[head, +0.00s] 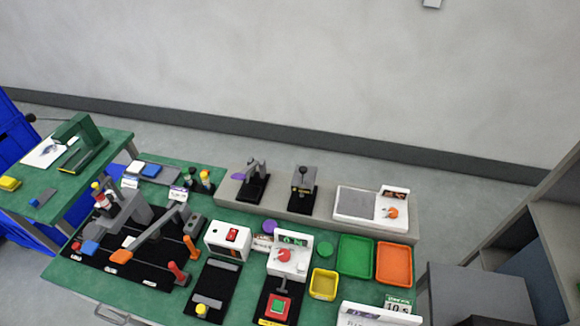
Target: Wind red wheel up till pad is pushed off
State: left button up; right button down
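A small red wheel (284,256) sits on the front of a white upright fixture (303,262) near the middle of the bench. A grey stem (283,285) stands between the wheel and this square. Small green parts show at the top of the white fixture, too small to make out. Neither of my grippers is in view.
A white box with a red switch (228,241) stands left of the wheel. Yellow (311,294), green (340,273) and orange (379,281) trays lie to its right. Black boards with levers fill the left. Fixtures stand on a raised grey ledge (325,211) behind.

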aim_at(284, 255)
jog(key=i+l+u, duration=0.2)
jog(key=u, duration=0.2)
jog(key=i+l+u, duration=0.4)
jog(key=l+u, duration=0.2)
jog(key=u, duration=0.25)
jog(key=i+l, duration=0.05)
